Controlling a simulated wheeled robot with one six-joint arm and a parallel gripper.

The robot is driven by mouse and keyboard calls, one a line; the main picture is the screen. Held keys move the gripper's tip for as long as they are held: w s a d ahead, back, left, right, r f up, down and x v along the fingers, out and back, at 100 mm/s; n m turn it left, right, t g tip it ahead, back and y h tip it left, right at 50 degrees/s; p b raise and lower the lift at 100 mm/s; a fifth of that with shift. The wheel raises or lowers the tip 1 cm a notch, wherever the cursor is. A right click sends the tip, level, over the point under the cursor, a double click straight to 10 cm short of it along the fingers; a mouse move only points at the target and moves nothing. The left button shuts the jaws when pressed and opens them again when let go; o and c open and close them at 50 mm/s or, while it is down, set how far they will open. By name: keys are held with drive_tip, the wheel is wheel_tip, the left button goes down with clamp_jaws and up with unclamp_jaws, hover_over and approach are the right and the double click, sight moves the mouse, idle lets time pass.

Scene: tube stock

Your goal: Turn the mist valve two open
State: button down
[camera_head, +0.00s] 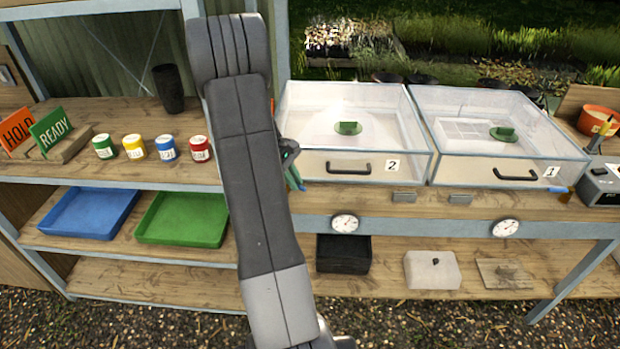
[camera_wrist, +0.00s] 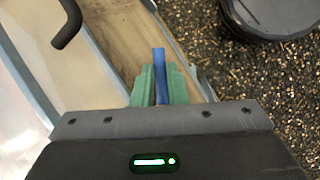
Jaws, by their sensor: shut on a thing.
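My gripper (camera_wrist: 161,92) has its green fingers shut on a blue lever (camera_wrist: 159,58) in the wrist view, taken as the handle of mist valve two. The lever sticks out past the fingertips over the wooden bench edge. The valve's body is hidden. In the head view my gripper (camera_head: 294,178) shows only partly from behind my arm, at the left front of the clear box marked 2 (camera_head: 320,168). Another blue handle (camera_head: 566,191) lies at the bench edge by the box marked 1 (camera_head: 480,170).
Round gauges (camera_head: 345,224) and (camera_head: 506,228) sit on the bench front. Box 2's black handle (camera_head: 348,168) is close to my gripper. Coloured jars (camera_head: 167,148), a blue tray (camera_head: 88,214) and a green tray (camera_head: 182,219) stand on the left shelves. Gravel (camera_head: 440,322) lies in front.

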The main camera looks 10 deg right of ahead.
idle(0.3)
drive_tip(key=c, duration=1.5)
unclamp_jaws()
drive_tip(key=shift+o, duration=0.2)
wheel_tip(320, 180, up, 10)
drive_tip(key=shift+b, duration=0.35)
